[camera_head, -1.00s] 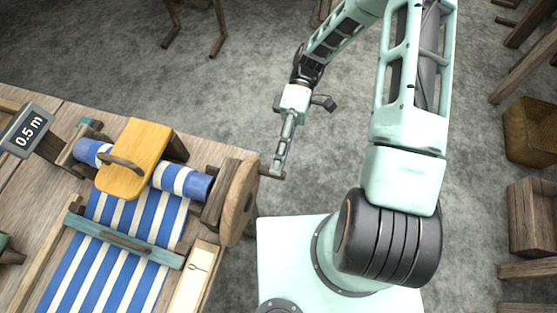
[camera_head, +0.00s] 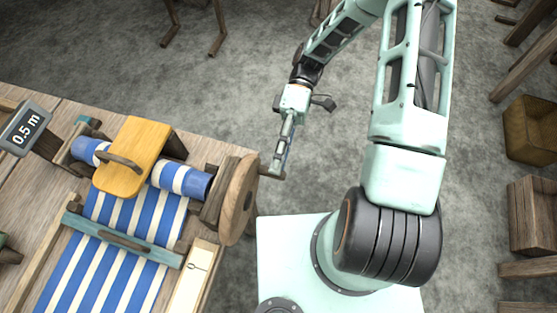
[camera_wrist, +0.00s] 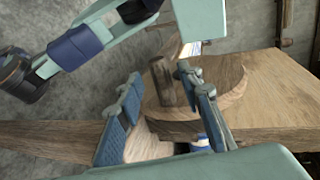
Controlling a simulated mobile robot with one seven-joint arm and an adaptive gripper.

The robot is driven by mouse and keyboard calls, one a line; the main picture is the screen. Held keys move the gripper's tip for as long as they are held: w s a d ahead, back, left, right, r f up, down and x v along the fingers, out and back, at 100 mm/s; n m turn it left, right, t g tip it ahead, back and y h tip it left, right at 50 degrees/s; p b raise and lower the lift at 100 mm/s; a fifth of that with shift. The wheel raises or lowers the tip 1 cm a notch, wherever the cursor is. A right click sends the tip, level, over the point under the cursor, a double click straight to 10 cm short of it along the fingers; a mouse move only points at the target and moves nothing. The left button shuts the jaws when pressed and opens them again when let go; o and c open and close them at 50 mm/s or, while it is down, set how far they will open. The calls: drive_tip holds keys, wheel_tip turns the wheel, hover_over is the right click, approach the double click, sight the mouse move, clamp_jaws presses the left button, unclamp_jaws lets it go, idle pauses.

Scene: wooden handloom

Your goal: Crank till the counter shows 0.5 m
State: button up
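The counter (camera_head: 26,128) at the left of the head view reads 0.5 m. The round wooden crank wheel (camera_head: 238,200) stands at the right end of the striped cloth roll. Its short brown handle (camera_head: 270,173) sticks out to the right; in the wrist view the handle (camera_wrist: 164,84) shows between my fingertips. My gripper (camera_head: 279,170) is at the handle, pointing down. In the wrist view my gripper (camera_wrist: 158,78) is open, its blue-padded fingers apart on both sides of the handle. A gap shows on the left finger's side; contact at the right finger is unclear.
Blue-and-white striped cloth (camera_head: 105,270) runs down from the roll (camera_head: 182,180). A yellow block with a handle (camera_head: 133,155) sits over the roll. A teal-and-wood bar (camera_head: 122,240) crosses the cloth. Crates (camera_head: 530,215) stand far right.

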drive_tip(key=v, duration=1.2)
drive_tip(key=shift+c, duration=0.6)
